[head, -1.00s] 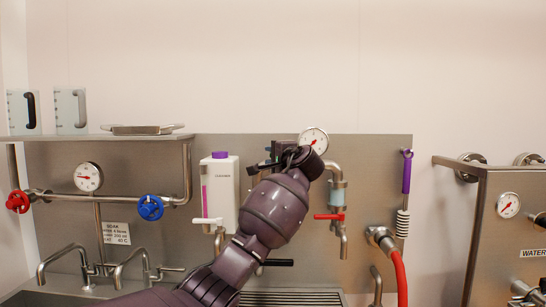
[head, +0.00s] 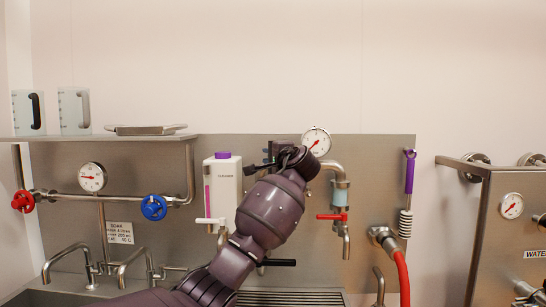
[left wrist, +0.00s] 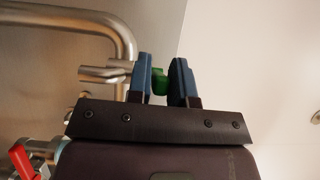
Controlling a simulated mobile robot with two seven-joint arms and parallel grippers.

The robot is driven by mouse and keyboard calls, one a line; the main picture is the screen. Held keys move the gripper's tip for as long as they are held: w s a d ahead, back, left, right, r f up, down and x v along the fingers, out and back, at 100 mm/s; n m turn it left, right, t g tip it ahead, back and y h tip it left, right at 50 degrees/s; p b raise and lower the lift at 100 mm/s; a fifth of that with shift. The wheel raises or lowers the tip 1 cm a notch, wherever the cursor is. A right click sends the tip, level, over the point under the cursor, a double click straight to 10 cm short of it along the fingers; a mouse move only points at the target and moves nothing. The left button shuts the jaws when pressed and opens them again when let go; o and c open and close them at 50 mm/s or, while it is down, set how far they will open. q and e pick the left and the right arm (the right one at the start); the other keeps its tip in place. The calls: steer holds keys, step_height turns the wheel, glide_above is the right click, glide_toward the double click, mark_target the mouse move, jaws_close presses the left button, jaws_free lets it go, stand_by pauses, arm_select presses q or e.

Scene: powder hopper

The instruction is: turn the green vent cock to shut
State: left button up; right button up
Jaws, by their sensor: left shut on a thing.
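The green vent cock (left wrist: 159,84) shows in the left wrist view as a green piece between the two blue-grey fingers of my left gripper (left wrist: 163,80). The gripper is shut on it, and the fingers hide part of it. A steel pipe stub comes in from the left beside the fingers. In the head view my left gripper (head: 268,160) is at the steel panel, left of and below a round gauge (head: 317,141). My own wrist and forearm cover the cock there, so its handle angle cannot be told. My right gripper is in neither view.
A red-handled tap (head: 332,217) is just right of my arm. A white cleaner bottle (head: 222,190) with a purple cap and a white-handled tap (head: 210,221) are to the left. A red hose (head: 402,277) and a purple-handled brush (head: 409,175) are farther right.

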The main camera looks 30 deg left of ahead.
arm_select(q)
steer(key=shift+s+a, duration=0.25)
steer(key=shift+a, duration=0.65)
steer(key=shift+r, duration=0.1)
steer(key=shift+a+p, duration=0.4)
steer(key=shift+a, duration=0.35)
steer(key=shift+w, duration=0.1)
steer(key=shift+w+a+p, duration=0.2)
steer(key=shift+a+p, duration=0.15)
steer(key=shift+a, duration=0.45)
